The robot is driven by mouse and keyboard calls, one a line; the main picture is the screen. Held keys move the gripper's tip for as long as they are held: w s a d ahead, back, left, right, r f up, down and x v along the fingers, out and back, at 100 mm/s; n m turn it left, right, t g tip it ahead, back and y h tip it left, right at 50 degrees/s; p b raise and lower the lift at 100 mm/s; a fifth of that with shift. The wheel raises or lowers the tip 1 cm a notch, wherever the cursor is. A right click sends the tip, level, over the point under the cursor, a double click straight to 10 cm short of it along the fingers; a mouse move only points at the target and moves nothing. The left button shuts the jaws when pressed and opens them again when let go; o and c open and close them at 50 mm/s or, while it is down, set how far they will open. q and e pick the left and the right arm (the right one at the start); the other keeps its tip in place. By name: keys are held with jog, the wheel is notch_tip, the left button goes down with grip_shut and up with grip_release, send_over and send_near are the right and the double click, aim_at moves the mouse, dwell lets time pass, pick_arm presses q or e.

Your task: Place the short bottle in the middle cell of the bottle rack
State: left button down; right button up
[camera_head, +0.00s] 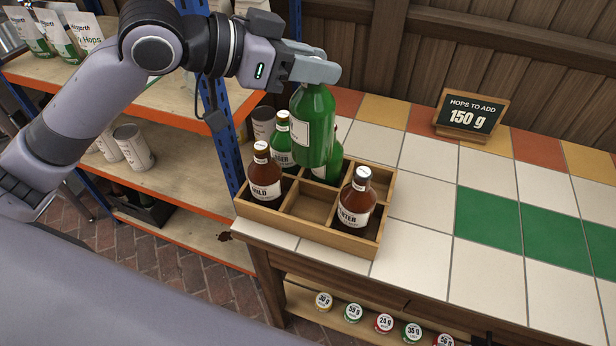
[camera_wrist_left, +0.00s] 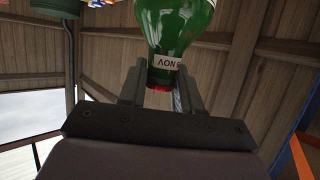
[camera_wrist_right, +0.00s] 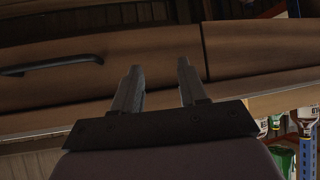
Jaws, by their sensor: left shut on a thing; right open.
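A green bottle (camera_head: 313,128) with a pale label hangs upright from my left gripper (camera_head: 314,78), which is shut on its neck. The grip also shows in the left wrist view (camera_wrist_left: 160,88). The bottle is over the back of the wooden bottle rack (camera_head: 303,235); whether its base is inside a cell is hidden. The rack's front middle cell (camera_head: 312,206) looks empty. Brown bottles stand front left (camera_head: 264,178) and front right (camera_head: 356,203). Green bottles stand behind, at left (camera_head: 282,146) and partly hidden (camera_head: 332,160). My right gripper (camera_wrist_right: 160,78) is open and empty, facing a wooden drawer front.
The rack stands at the left end of the tiled counter (camera_head: 425,215). A small sign (camera_head: 470,116) reads 150 g at the back. Shelving with a blue post (camera_head: 221,130), cans (camera_head: 132,148) and hop bags is at left. The counter's middle is clear.

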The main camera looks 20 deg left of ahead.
aim_at(311, 160)
pick_arm(q)
notch_tip(311, 160, down, 18)
jog(key=shift+r+b, duration=0.2)
jog(key=shift+b, duration=0.55)
jog(key=shift+f, duration=0.2)
jog(key=c, duration=0.8)
grip_release()
jog(key=shift+f, duration=0.1)
jog(key=shift+r, duration=0.2)
jog(key=shift+b+v, duration=0.4)
jog(key=shift+v, duration=5.6)
